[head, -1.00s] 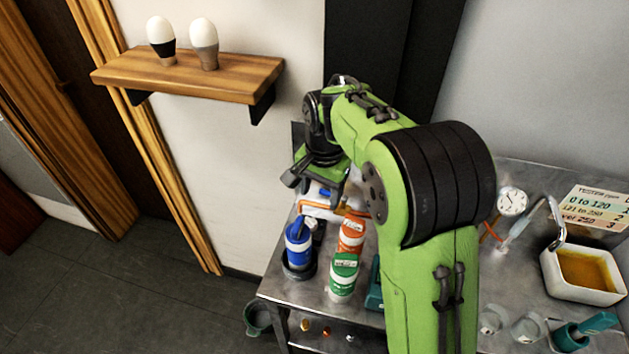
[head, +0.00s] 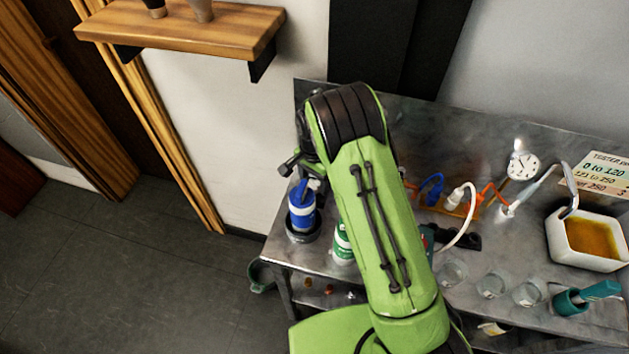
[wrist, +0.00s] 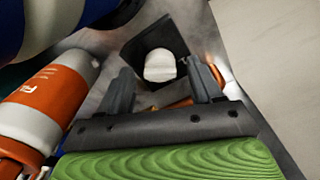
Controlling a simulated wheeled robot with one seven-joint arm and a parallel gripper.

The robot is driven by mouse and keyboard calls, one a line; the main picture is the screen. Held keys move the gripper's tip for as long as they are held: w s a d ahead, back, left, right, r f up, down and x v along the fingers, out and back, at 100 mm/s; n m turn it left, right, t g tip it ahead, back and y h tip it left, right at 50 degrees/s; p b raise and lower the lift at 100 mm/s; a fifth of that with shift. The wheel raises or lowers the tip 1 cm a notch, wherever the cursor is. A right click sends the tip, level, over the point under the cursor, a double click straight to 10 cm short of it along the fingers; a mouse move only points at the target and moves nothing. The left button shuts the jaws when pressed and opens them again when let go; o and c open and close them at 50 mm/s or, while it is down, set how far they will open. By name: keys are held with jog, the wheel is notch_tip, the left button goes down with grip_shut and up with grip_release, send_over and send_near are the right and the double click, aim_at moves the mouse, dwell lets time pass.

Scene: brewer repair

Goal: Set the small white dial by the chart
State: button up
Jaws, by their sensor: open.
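The chart (head: 600,172) is a pale card with printed ranges at the right of the metal bench; "0 to 120" is readable. A round white gauge (head: 522,166) with a dark needle stands beside it. In the wrist view, a small white rounded piece (wrist: 160,66) sits on a dark block (wrist: 153,38); it looks like the small white dial, but I see no marks on it. My gripper (wrist: 159,80) is open, with the white piece just beyond and between its fingertips, apparently untouched. In the head view my arm hides this spot.
A blue bottle (head: 302,212) stands in a dark holder near the bench's left edge, beside a green-labelled bottle (head: 342,243). An orange-and-white bottle (wrist: 38,108) is close to my gripper's left. A white tub (head: 558,250) of amber liquid and several clear cups stand at right.

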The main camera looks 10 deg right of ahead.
jog(key=shift+f, duration=0.5)
jog(key=c, duration=1.1)
jog(key=shift+o, duration=0.2)
